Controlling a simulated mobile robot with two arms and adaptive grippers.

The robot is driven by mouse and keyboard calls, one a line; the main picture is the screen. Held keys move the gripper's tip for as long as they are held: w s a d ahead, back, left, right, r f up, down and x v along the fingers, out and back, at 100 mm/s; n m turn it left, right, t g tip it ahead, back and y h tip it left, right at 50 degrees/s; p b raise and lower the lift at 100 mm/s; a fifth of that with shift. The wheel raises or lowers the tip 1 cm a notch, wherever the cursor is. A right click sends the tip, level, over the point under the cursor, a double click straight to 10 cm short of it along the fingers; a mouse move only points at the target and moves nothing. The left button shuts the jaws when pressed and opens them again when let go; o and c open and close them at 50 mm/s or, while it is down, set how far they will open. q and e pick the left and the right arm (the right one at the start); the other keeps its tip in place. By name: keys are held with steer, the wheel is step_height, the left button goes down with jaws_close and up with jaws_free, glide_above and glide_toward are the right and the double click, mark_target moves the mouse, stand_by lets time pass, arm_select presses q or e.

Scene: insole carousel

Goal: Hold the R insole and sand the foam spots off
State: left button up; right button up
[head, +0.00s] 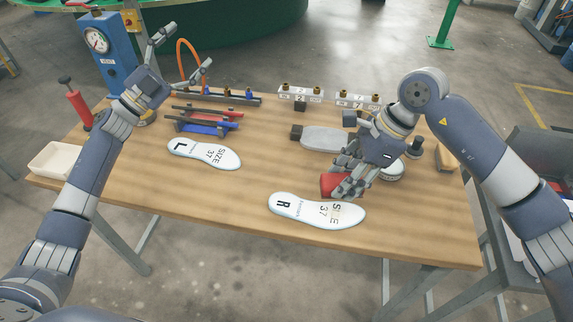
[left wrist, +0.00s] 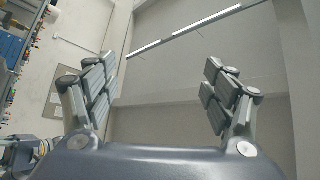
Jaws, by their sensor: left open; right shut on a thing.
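The R insole (head: 290,206), white with "R" and "SIZE 37" printed on it, lies flat near the front edge of the table. My right gripper (head: 345,186) is shut on a red block (head: 328,184), held at the insole's upper right edge; I cannot tell whether the block touches the insole. Foam spots are too small to make out. My left gripper (head: 180,52) is open and empty, raised over the back left of the table. Its spread fingers also show in the left wrist view (left wrist: 160,95), with only wall and ceiling between them.
The L insole (head: 190,151) lies left of centre on the wooden table (head: 215,205). Clamps with blue and red bars (head: 205,125), a gauge stand (head: 100,45), a red pump (head: 77,105) and a white tray (head: 55,160) stand left. A grey pad (head: 322,138) lies behind my right gripper.

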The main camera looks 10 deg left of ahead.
arm_select(q)
steer(key=s+d+m+g+h, duration=0.3)
steer(key=d+m+g+h, duration=0.45)
steer(key=d, duration=0.85)
steer(key=n+g+y, duration=0.6)
steer(key=g+y, duration=0.5)
steer(key=y, duration=1)
glide_above(287, 206)
step_height(287, 206, down, 17)
steer(key=shift+n, duration=0.25)
step_height(287, 206, down, 12)
steer(key=shift+w+r, duration=0.1)
steer(key=shift+r, duration=0.15)
steer(key=shift+c, duration=0.6)
steer(key=c, duration=1)
